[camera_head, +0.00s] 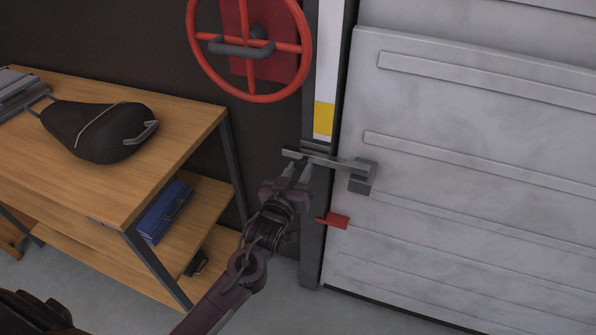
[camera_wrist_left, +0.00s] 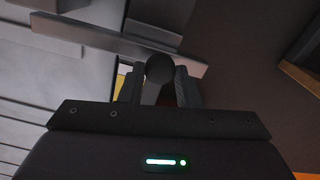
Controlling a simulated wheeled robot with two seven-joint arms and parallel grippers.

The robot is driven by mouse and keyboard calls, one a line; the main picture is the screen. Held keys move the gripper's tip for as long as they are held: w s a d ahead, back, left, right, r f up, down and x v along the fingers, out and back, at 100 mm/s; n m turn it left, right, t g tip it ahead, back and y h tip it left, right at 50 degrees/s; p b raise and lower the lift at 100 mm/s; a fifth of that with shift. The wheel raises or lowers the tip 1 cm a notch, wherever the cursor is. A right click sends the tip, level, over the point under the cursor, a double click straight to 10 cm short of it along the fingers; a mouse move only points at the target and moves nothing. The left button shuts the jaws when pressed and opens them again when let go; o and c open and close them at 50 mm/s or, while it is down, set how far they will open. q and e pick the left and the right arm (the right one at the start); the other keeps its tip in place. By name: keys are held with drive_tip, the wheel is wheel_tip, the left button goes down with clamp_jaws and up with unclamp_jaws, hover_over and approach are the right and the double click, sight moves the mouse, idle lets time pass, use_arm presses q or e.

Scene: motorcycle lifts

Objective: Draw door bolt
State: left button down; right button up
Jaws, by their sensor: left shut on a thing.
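The door bolt (camera_head: 335,161) is a grey metal bar on the left edge of the pale grey panelled door (camera_head: 450,200). It runs from a bracket (camera_head: 362,178) on the door across the dark door post. My left gripper (camera_head: 297,175) is at the bar's left end, with its fingers pointing up towards it. In the left wrist view the bar (camera_wrist_left: 110,42) crosses the picture, and a round dark knob (camera_wrist_left: 159,68) sits between the fingers. My left gripper is shut on this bolt knob. My right gripper is in neither view.
A red handwheel (camera_head: 248,97) is on the wall above left. A red tab (camera_head: 334,220) sticks out below the bolt.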

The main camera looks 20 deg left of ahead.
use_arm(q)
drive_tip(key=a+p, duration=0.1)
drive_tip(key=a, duration=0.5)
drive_tip(key=shift+w, duration=0.1)
drive_tip(key=c, duration=1.1)
unclamp_jaws()
drive_tip(key=shift+a, duration=0.1)
drive_tip(key=shift+o, duration=0.2)
drive_tip(key=s+b, duration=0.1)
drive_tip(key=s, duration=0.7)
drive_tip(key=shift+w+a+f, duration=0.1)
drive_tip(key=shift+f, duration=0.05)
